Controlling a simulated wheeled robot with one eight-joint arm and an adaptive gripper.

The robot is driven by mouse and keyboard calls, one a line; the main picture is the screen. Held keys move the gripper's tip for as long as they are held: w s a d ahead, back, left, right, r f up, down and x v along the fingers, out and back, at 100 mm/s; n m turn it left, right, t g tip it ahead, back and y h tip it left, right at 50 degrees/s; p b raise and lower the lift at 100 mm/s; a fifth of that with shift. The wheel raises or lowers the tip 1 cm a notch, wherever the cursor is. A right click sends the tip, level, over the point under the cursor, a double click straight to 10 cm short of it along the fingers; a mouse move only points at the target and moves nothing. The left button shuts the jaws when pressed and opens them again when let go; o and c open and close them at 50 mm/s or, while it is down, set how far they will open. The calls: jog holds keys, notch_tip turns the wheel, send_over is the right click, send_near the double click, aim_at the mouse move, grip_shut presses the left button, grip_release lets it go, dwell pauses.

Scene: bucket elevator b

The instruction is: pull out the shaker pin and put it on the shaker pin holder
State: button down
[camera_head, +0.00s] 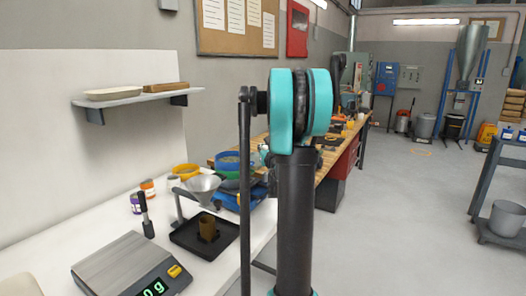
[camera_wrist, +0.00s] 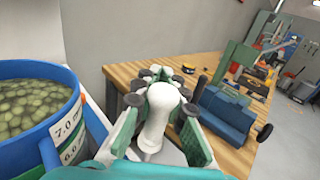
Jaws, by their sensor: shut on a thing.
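A white, round-topped piece, which looks like the shaker pin (camera_wrist: 157,118), stands between the green-padded fingers of my gripper (camera_wrist: 160,100) in the wrist view. The gripper is shut on it. The blue sieve stack (camera_wrist: 40,165), labelled 7.0 mm and 6.0 mm and filled with greenish pellets, is close on the left of the gripper. I cannot make out the shaker pin holder in either view.
A scale (camera_head: 125,268), a funnel (camera_head: 203,187) over a black tray (camera_head: 188,240) and small jars stand on the white table (camera_head: 60,245). A wooden bench (camera_wrist: 150,72) with a blue vise (camera_wrist: 228,115) lies beyond the gripper.

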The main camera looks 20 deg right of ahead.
jog(key=shift+r, duration=0.4)
notch_tip(320, 180, up, 4)
jog(key=shift+f, duration=0.1)
dwell(0.6)
